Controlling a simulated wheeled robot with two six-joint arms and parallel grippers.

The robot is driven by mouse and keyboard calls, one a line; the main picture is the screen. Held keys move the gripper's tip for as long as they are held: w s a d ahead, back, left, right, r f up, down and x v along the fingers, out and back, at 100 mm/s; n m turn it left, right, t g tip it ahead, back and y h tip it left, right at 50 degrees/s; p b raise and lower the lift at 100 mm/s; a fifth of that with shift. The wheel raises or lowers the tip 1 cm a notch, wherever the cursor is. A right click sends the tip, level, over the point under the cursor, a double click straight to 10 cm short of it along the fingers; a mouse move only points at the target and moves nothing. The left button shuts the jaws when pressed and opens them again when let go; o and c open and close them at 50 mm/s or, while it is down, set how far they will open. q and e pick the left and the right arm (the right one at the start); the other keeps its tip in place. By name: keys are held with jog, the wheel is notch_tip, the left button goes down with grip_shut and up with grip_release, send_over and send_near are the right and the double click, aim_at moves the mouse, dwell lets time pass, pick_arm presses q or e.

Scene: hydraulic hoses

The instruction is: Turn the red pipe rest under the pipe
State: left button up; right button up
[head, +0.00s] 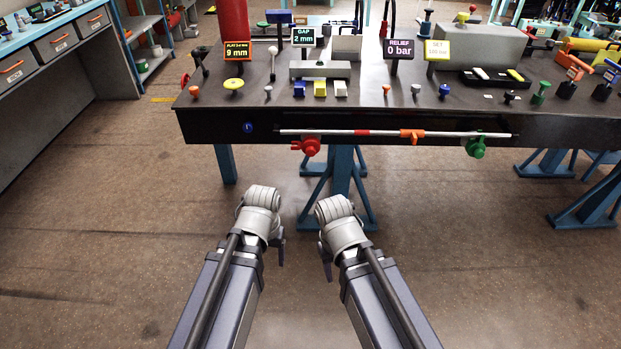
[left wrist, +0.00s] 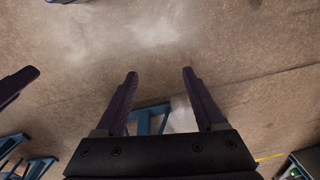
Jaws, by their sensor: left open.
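The red pipe rest (head: 308,146) sits on the front face of the dark bench, at the left part of the thin silver pipe (head: 345,132). The pipe runs level along that face and has a red band. A green rest (head: 475,147) is near its right end and an orange piece (head: 412,134) is on it between. My left gripper (head: 281,248) is low in front of the bench, apart from the rest. In the left wrist view my left gripper (left wrist: 159,74) is open and empty over floor. My right gripper (head: 326,262) is beside it, mostly hidden behind its wrist.
The bench top (head: 215,107) carries knobs, blocks and small display signs. Blue trestle legs (head: 343,175) stand under the bench, behind my grippers. A grey workbench (head: 60,45) with drawers is at the left. The floor (head: 120,220) around my arms is clear.

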aim_at(310, 154)
pick_arm(q)
jog(key=w+a+f+n+t+y+b, duration=0.1)
jog(key=w+a+f+n+t+b, duration=0.1)
jog(key=w+a+f+b, duration=0.35)
jog(key=w+a+f+n+t+y+b, duration=0.1)
jog(key=w+a+f+b, duration=0.15)
jog(key=f+b, duration=0.5)
jog(key=w+d+r+n+t+y, duration=0.1)
jog(key=w+d+r+t+y, duration=0.2)
jog(key=w+r+t, duration=0.95)
jog(key=w+d+r+m+t+h, duration=0.1)
jog(key=w+d+r+m+h, duration=0.15)
jog(key=d, duration=0.55)
jog(key=w+d+r+m+t+h, duration=0.1)
jog(key=w+d+r+m+h, duration=0.1)
jog(key=w+d+r+h, duration=0.35)
jog(key=shift+y, duration=0.9)
jog(key=shift+w+d+f, duration=0.3)
jog(key=shift+w, duration=0.7)
jog(key=shift+w+d+f, duration=0.25)
jog(key=shift+w+f, duration=0.05)
jog(key=shift+w, duration=0.7)
jog(key=shift+w+d+f, duration=0.3)
jog(key=shift+w, duration=0.7)
pick_arm(e)
notch_tip(310, 154, down, 16)
jog(key=w+a, duration=0.1)
jog(key=shift+w, duration=0.4)
jog(key=shift+f, duration=0.1)
